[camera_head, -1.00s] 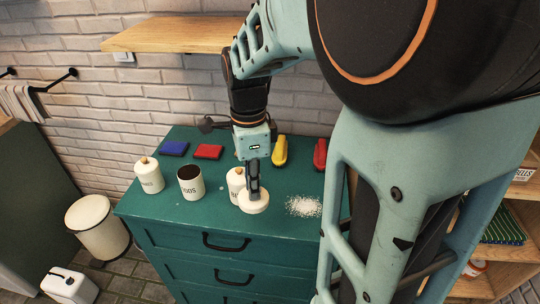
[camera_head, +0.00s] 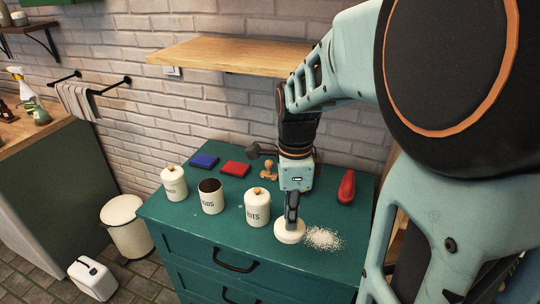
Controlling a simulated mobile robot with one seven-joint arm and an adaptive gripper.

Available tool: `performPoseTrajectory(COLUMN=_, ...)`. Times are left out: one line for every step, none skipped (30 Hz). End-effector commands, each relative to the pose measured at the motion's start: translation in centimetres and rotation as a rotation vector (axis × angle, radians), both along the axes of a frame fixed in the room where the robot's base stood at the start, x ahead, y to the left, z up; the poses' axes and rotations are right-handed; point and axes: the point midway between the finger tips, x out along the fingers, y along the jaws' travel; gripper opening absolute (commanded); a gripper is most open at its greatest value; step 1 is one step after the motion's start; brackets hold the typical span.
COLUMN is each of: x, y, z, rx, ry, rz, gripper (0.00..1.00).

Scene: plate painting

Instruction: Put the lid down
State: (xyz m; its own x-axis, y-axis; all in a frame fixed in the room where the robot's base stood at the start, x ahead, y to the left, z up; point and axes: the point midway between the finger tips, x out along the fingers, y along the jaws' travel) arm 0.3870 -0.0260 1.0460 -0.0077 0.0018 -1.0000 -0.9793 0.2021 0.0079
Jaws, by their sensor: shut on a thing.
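A round white lid (camera_head: 290,234) is low over the green dresser top (camera_head: 200,226), to the right of the canisters. I cannot tell whether it touches the top. My gripper (camera_head: 291,218) points down and is shut on the lid from above. The grip hides the lid's middle. The middle canister (camera_head: 212,200) is open, with dark contents showing. The left canister (camera_head: 174,184) and the right canister (camera_head: 257,210) have their lids on, each with a wooden knob.
A pile of white grains (camera_head: 323,238) lies just right of the lid. A red object (camera_head: 346,188), a wooden stamp (camera_head: 268,169), a red pad (camera_head: 236,168) and a blue pad (camera_head: 204,160) lie farther back. A wooden shelf (camera_head: 225,56) hangs above. The dresser's front strip is clear.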

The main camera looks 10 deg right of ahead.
Motion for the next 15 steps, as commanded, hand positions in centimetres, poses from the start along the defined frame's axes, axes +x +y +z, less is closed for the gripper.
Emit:
performPoseTrajectory(x=0.6, y=-1.2, z=-0.5, rx=0.001, ry=0.004, rz=-0.007, gripper=0.0)
performPoseTrajectory(x=0.9, y=-1.9, z=-0.9, rx=0.001, ry=0.005, rz=-0.008, gripper=0.0)
performPoseTrajectory(x=1.4, y=-2.7, z=-1.3, rx=0.001, ry=0.005, rz=-0.008, gripper=0.0)
performPoseTrajectory(x=1.8, y=-3.4, z=-1.6, rx=0.001, ry=0.004, rz=-0.008, gripper=0.0)
performPoseTrajectory(x=2.1, y=-4.0, z=-2.0, rx=0.001, ry=0.005, rz=-0.007, gripper=0.0)
performPoseTrajectory(x=2.6, y=-4.8, z=-2.4, rx=0.002, ry=0.005, rz=-0.007, gripper=0.0)
performPoseTrajectory(x=3.0, y=-5.4, z=-2.6, rx=0.002, ry=0.003, rz=-0.007, gripper=0.0)
performPoseTrajectory(x=3.3, y=-6.0, z=-3.0, rx=0.002, ry=0.005, rz=-0.007, gripper=0.0)
performPoseTrajectory(x=3.6, y=-6.6, z=-3.8, rx=0.002, ry=0.006, rz=-0.005, gripper=0.0)
performPoseTrajectory(x=3.8, y=-7.0, z=-4.4, rx=0.002, ry=0.005, rz=-0.004, gripper=0.0)
performPoseTrajectory(x=4.0, y=-7.3, z=-5.0, rx=0.002, ry=0.006, rz=-0.004, gripper=0.0)
performPoseTrajectory(x=4.4, y=-7.9, z=-5.7, rx=0.001, ry=0.004, rz=-0.004, gripper=0.0)
performPoseTrajectory(x=4.5, y=-8.2, z=-6.1, rx=0.001, ry=0.005, rz=-0.004, gripper=0.0)
performPoseTrajectory(x=4.7, y=-8.5, z=-6.5, rx=0.001, ry=0.004, rz=-0.004, gripper=0.0)
performPoseTrajectory(x=4.9, y=-8.8, z=-7.1, rx=0.001, ry=0.004, rz=-0.002, gripper=0.0)
